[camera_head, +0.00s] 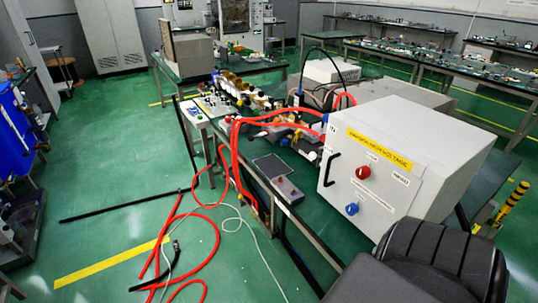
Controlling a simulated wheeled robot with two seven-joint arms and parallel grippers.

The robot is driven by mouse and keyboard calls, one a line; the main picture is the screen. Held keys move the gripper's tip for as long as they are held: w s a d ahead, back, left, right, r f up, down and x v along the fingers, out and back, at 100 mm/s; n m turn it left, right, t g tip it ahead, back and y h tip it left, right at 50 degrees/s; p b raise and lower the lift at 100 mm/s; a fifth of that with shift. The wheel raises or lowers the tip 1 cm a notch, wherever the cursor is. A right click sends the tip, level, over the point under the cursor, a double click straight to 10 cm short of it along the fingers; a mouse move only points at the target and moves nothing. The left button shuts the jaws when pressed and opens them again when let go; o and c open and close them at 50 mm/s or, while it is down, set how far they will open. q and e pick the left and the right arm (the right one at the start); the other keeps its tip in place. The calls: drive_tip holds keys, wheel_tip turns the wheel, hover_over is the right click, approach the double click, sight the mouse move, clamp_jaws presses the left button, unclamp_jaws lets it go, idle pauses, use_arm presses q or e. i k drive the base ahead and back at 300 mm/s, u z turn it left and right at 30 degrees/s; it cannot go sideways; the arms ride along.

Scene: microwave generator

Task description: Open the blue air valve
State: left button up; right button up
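A round blue knob (351,209) is on the front panel of the white high-voltage box (395,170), at the right in the head view. It is the only blue knob I can make out on this panel, and I cannot read a label saying it is the air valve. A red knob (362,172) is above it and slightly right. A dark handle (331,170) is at the panel's left edge. Neither of my grippers shows in this view.
A large dark grey rounded shape (440,258) fills the bottom right, below the box. Red hoses (205,225) and a white cable lie on the green floor. The bench (262,190) carries equipment under the box's left side. Open floor lies left.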

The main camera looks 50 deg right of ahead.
sight(284, 142)
drive_tip(key=u, duration=0.35)
drive_tip(key=k, duration=0.75)
drive_tip(key=u, duration=0.1)
drive_tip(key=i, duration=1.5)
drive_tip(key=z, duration=1.55)
drive_tip(key=i, duration=1)
drive_tip(key=z, duration=1.15)
